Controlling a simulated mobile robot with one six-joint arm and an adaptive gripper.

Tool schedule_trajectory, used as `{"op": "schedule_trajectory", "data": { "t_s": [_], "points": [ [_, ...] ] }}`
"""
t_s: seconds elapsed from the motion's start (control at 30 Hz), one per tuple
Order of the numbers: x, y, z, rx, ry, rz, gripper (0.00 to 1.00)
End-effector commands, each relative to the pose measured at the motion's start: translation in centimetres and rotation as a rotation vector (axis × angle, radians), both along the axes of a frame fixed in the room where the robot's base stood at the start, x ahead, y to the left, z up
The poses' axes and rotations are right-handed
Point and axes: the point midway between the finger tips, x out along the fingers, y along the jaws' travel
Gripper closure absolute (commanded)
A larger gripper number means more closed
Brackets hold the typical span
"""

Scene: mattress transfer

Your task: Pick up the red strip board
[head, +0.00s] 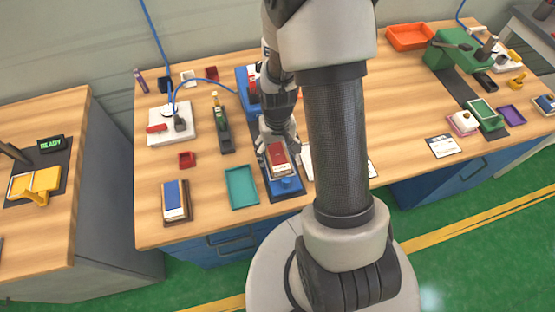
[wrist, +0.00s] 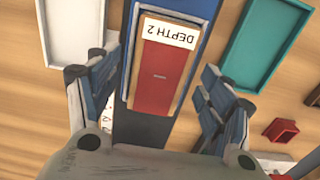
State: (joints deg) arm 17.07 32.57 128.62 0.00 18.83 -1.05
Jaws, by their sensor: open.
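A red board (head: 279,160) with a white end label lies on a blue and dark stand (head: 285,187) near the table's front edge. In the wrist view the red board (wrist: 155,80) shows a label reading "DEPTH 2", upside down, and a wooden rim around it. My gripper (head: 275,143) is over the board, pointing down. In the wrist view my gripper (wrist: 157,88) is open, with one blue-padded finger on each side of the board and visible gaps between. Whether the fingertips reach down to the board's height I cannot tell.
A teal tray (head: 241,188) stands just left of the stand, and a white tray (wrist: 75,30) lies on its other side. A small red box (head: 187,160) and a blue and white block (head: 175,200) are farther left. My arm hides part of the table.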

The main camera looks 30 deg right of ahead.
Motion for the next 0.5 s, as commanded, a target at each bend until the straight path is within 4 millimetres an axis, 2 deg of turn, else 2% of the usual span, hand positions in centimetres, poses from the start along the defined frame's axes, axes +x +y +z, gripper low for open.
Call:
{"op": "schedule_trajectory", "data": {
  "t_s": [0.07, 0.3, 0.5],
  "points": [
    [-0.03, -0.01, -1.01, 0.000, 0.001, 0.000, 0.27],
    [0.02, -0.03, -0.95, 0.000, -0.001, 0.000, 0.27],
    [0.01, -0.02, -0.95, 0.000, -0.001, -0.001, 0.41]
  ]
}}
